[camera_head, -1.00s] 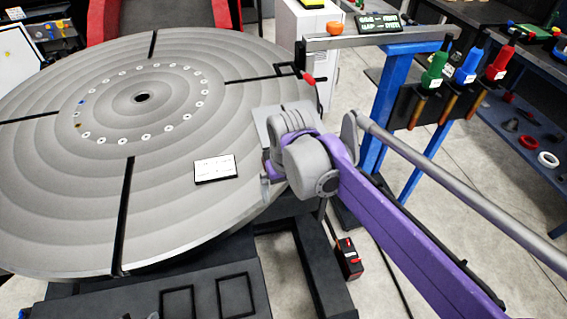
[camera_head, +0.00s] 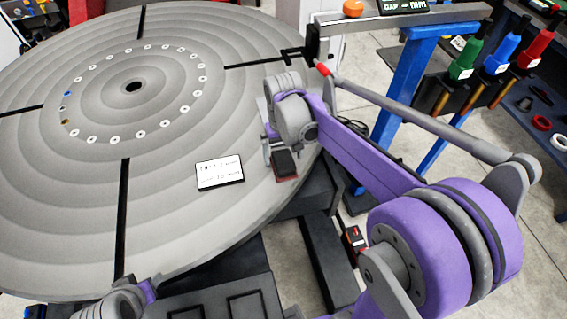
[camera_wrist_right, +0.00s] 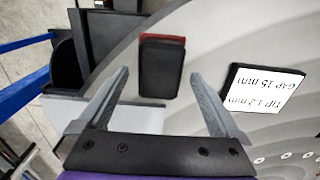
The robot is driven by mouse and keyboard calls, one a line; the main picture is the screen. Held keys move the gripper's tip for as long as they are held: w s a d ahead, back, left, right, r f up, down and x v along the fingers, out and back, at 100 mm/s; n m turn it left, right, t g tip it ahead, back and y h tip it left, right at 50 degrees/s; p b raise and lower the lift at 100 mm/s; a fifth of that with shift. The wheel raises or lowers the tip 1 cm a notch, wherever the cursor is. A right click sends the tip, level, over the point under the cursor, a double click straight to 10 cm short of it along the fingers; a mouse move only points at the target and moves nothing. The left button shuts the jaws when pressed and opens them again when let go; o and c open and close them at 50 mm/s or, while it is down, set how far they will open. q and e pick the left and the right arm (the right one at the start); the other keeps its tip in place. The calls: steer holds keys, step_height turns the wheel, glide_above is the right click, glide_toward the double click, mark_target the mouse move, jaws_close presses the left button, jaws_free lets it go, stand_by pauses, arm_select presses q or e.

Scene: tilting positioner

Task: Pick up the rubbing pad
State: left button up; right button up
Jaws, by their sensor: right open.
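The rubbing pad, a dark block with a red edge, lies on the grey round table near its right rim in the head view (camera_head: 286,164). In the right wrist view the pad (camera_wrist_right: 161,70) sits between the spread fingers, level with their tips and apart from both. My right gripper (camera_head: 275,152) is open and empty, above the table at the pad; its fingers are partly hidden by the wrist in the head view. Part of my left arm shows at the bottom left of the head view, but its fingers are not visible.
A white card with a black border (camera_head: 220,173) lies left of the pad, close to the right finger in the wrist view (camera_wrist_right: 265,90). The slotted round table (camera_head: 60,210) is otherwise clear nearby.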

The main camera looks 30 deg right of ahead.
mark_target(284, 159)
step_height(284, 159, down, 2)
steer(key=shift+f, duration=0.15)
steer(key=c, duration=1.5)
steer(key=shift+o, duration=0.2)
step_height(284, 159, up, 10)
steer(key=shift+r, duration=0.1)
